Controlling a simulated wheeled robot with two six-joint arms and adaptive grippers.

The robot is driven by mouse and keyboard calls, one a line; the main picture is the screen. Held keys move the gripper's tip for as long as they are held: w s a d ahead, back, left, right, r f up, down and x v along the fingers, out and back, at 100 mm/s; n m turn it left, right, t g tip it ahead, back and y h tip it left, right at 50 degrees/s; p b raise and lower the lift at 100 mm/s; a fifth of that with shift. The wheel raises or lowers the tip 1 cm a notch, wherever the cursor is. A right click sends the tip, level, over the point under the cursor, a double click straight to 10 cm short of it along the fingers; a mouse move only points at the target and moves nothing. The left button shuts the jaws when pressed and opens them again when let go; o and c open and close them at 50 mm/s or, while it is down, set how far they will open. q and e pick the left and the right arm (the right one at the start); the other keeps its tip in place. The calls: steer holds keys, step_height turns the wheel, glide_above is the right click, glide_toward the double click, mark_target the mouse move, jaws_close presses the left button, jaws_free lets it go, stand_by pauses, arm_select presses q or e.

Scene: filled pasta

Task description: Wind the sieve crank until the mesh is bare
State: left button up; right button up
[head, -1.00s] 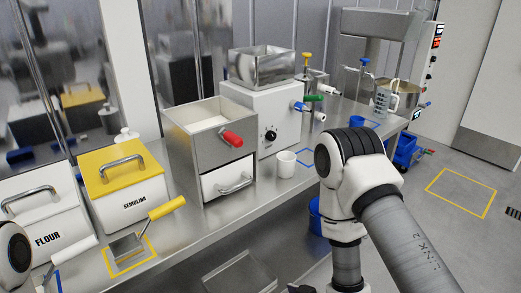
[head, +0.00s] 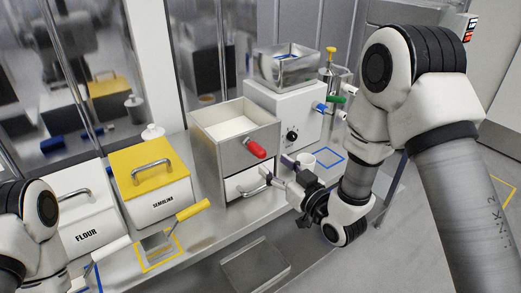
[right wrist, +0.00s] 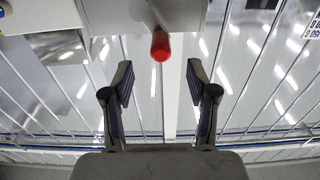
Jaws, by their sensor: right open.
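The sieve is a grey box (head: 206,152) with an open top and a pale inside (head: 232,124); I cannot tell flour from mesh there. Its red crank handle (head: 257,150) sticks out of the front face. My right gripper (head: 277,174) is just below and right of the handle in the head view, in front of the drawer. In the right wrist view the gripper (right wrist: 160,82) is open and empty, and the red handle (right wrist: 160,44) lies ahead, in line with the gap between the fingers. My left gripper is out of view; only part of that arm shows at lower left.
Below the sieve is a white drawer (head: 240,184) with a bar handle, close to my gripper. A white machine (head: 296,116) with a knob is behind. Semolina (head: 152,185) and flour (head: 80,215) bins stand left, with a yellow-handled scoop (head: 192,211).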

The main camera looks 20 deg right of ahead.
mark_target(264, 156)
steer(key=x, duration=0.7)
steer(key=shift+w+a, duration=0.15)
steer(key=shift+w, duration=0.05)
steer(key=shift+c, duration=0.3)
steer(key=c, duration=1)
